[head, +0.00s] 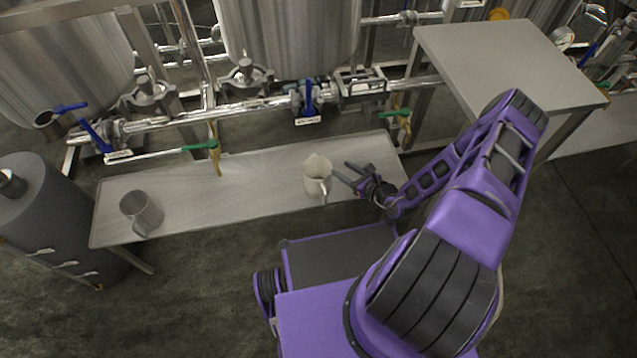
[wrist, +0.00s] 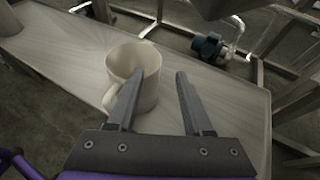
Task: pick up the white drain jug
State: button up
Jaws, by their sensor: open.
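The white drain jug (head: 315,181) stands upright on the low bench, right of its middle, its handle toward the front. In the wrist view the white jug (wrist: 148,96) is open at the top, with its handle at lower left. My gripper (head: 346,171) is open just to the right of the jug, nothing held. In the wrist view my gripper (wrist: 160,73) has its left finger overlapping the jug's rim and front, and its right finger clear to the right. I cannot tell whether the left finger touches the jug.
A grey metal jug (head: 141,212) stands at the left of the low bench (head: 258,187). Pipes and valves (head: 307,98) run behind the bench below the steel tanks (head: 288,35). A higher table (head: 510,65) is at right, and a dark grey cylinder (head: 45,215) at left.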

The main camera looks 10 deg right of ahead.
aim_at(323, 160)
jog(key=shift+s+f+b+x, duration=0.15)
jog(key=shift+b+x, duration=0.1)
jog(key=shift+x, duration=1.2)
jog(key=shift+s+f+b+x, duration=0.1)
jog(key=shift+b+x, duration=0.15)
jog(key=shift+x, duration=1.15)
jog(key=shift+f+b+x, duration=0.15)
jog(key=shift+b+x, duration=0.1)
jog(key=shift+x, duration=1.2)
jog(key=shift+a, duration=0.15)
grip_shut()
jog(key=shift+s, duration=0.1)
